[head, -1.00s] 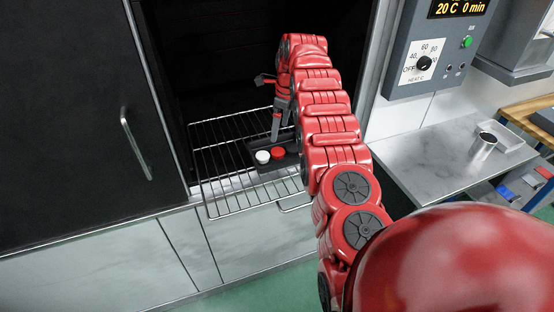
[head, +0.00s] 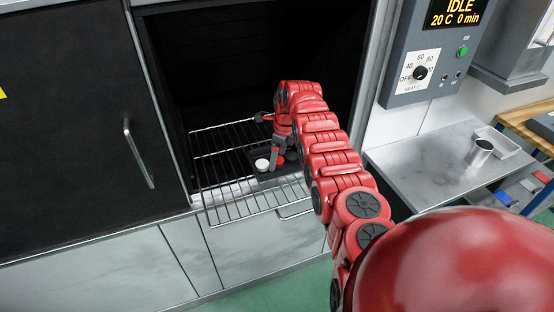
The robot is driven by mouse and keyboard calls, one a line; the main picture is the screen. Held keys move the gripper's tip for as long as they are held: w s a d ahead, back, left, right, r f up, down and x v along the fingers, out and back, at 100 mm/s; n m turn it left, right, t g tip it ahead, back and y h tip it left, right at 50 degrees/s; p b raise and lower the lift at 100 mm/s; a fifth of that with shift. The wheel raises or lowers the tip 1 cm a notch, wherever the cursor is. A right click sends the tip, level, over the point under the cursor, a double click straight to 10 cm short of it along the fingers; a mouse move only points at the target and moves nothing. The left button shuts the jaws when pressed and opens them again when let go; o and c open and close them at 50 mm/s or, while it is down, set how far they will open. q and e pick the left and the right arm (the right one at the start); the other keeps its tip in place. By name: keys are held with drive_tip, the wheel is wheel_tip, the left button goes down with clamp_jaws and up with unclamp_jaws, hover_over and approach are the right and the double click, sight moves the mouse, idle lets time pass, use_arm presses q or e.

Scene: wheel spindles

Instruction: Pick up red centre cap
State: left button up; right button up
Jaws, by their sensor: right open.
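My right gripper (head: 276,162) reaches down over a dark tray (head: 290,170) on the wire rack. It is open and right beside the white cap (head: 262,165), on that cap's right. The red centre cap is not clearly seen now; my right gripper covers the spot where it showed earlier, right of the white cap. I cannot tell whether the fingers stand around it or touch it. My left gripper is not in view.
The wire rack (head: 225,206) sticks out of the dark open oven chamber (head: 230,60). A closed black door (head: 70,120) stands at left. At right are a control box (head: 425,55) and a steel bench (head: 420,170) with a metal cup (head: 480,152).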

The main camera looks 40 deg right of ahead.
drive_tip(key=shift+f, duration=0.2)
drive_tip(key=shift+r, duration=0.1)
drive_tip(key=c, duration=1.4)
drive_tip(key=shift+d+r, duration=0.1)
